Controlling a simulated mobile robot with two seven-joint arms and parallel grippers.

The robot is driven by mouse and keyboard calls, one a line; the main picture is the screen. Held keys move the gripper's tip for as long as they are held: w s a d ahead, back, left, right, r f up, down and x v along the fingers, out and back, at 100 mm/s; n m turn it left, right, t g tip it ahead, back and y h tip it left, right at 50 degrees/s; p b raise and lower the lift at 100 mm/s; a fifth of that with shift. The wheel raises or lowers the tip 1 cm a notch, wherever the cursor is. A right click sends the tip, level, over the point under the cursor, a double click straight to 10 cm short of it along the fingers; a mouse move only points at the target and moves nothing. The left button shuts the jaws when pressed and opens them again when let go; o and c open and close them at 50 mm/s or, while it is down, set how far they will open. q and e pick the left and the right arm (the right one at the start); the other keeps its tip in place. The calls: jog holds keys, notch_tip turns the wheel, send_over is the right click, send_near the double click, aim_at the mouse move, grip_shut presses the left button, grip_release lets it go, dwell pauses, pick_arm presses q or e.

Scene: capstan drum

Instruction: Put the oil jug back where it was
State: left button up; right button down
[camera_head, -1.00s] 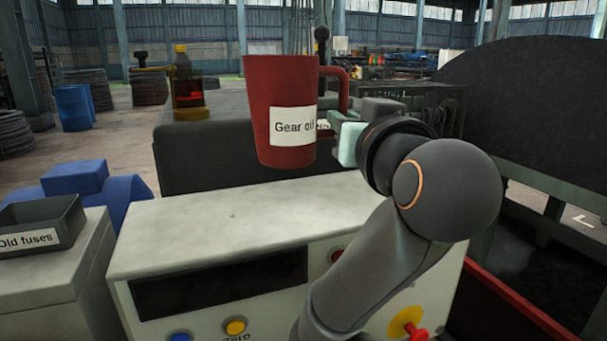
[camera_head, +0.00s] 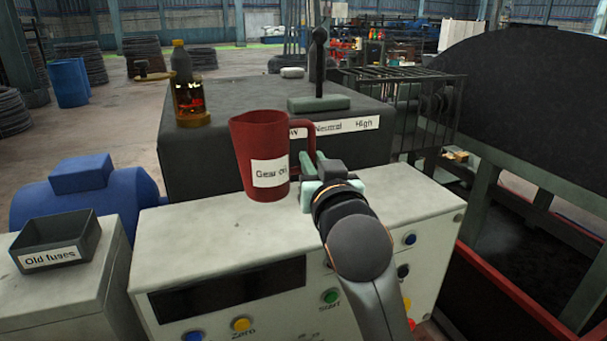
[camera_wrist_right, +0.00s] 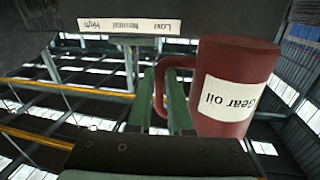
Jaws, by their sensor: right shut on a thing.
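The oil jug (camera_head: 262,148) is dark red with a white "Gear oil" label, and it is upright. In the head view it shows over the back part of the white control cabinet top (camera_head: 215,232), in front of the dark gearbox. I cannot tell if its base touches the cabinet. My right gripper (camera_head: 312,172) is at the jug's right side and shut on its handle. My left gripper is not in view.
The dark gearbox (camera_head: 345,150) behind carries a lever (camera_head: 318,65) and a bottle (camera_head: 188,85) of dark liquid. An "Old fuses" tray (camera_head: 60,245) stands on a lower cabinet at left. The cabinet top left of the jug is clear. Buttons line its front.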

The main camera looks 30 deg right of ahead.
jog(key=shift+w+f+b, duration=0.7)
jog(key=shift+w+f, duration=0.2)
jog(key=shift+f, duration=0.3)
jog(key=shift+w+d+f, duration=0.1)
jog(key=shift+w+f, duration=0.3)
jog(key=shift+w, duration=0.05)
jog(key=f, duration=0.3)
jog(key=shift+w+f+b, duration=0.15)
jog(key=shift+w+b, duration=0.15)
jog(key=shift+b, duration=0.1)
jog(key=shift+f, duration=0.2)
jog(key=shift+f, duration=0.1)
jog(key=c, duration=0.8)
grip_release()
jog(key=shift+f, duration=0.1)
jog(key=shift+c, duration=0.2)
